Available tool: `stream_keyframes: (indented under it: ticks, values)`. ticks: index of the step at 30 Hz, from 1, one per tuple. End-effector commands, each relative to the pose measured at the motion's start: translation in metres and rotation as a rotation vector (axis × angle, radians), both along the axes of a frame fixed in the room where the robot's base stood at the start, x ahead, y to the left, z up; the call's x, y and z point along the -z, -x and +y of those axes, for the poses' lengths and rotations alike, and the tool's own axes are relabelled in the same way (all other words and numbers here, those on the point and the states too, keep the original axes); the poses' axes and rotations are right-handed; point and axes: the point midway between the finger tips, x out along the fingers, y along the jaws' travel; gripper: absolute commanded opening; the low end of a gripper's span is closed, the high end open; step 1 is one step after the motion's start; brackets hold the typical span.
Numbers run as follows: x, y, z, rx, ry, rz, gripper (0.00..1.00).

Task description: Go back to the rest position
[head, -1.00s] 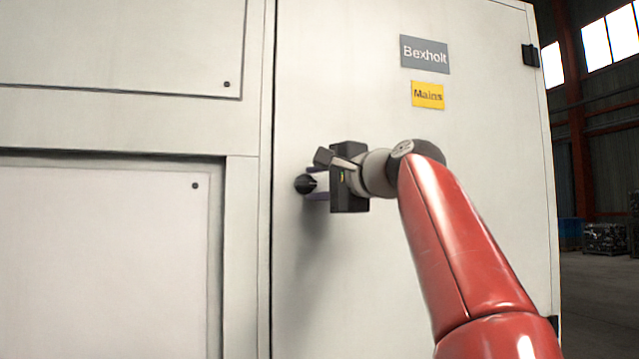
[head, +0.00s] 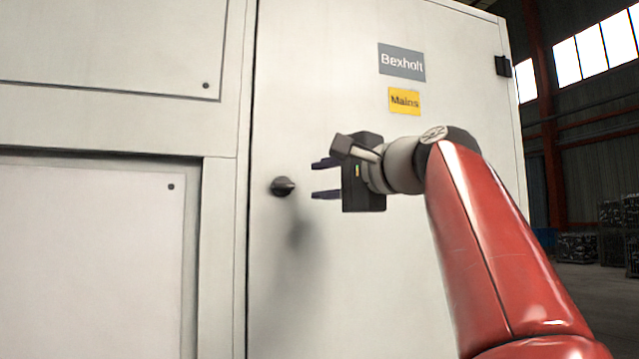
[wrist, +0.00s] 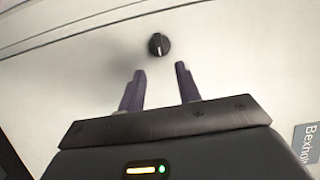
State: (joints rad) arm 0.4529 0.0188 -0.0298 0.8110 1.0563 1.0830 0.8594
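My gripper (head: 322,179) is open and empty in the head view, held off the cabinet door to the right of a black knob (head: 283,186). The gap between fingertips and knob is clear. In the wrist view my gripper's two dark fingers (wrist: 160,86) stand apart, and the knob (wrist: 158,44) lies beyond their tips, touching neither. The knob is mounted on a pale cabinet door (head: 320,290). A white mark shows on the knob in the wrist view.
The door carries a grey "Bexholt" label (head: 401,62) and a yellow "Mains" label (head: 404,101). A black hinge (head: 503,66) is at its right edge. Pale panels (head: 90,260) fill the left. Beyond the cabinet, an open hall floor (head: 590,285) and dark crates (head: 578,247) show.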

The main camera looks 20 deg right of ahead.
Motion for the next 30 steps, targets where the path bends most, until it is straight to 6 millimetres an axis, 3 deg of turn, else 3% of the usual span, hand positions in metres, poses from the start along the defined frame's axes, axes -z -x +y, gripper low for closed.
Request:
stream_keyframes:
  ticks: [11, 14, 16, 20, 23, 30]
  values:
    - [0.001, -0.001, 0.0, 0.001, 0.002, 0.002, 0.34]
    - [0.012, -0.001, 0.003, 0.008, 0.029, 0.022, 0.34]
    - [0.031, -0.001, 0.007, 0.017, 0.075, 0.055, 0.34]
    - [0.093, 0.006, 0.02, 0.029, 0.228, 0.155, 0.34]
    - [0.153, 0.02, 0.03, 0.016, 0.388, 0.239, 0.34]
    - [0.312, 0.083, 0.052, -0.118, 0.821, 0.416, 0.34]
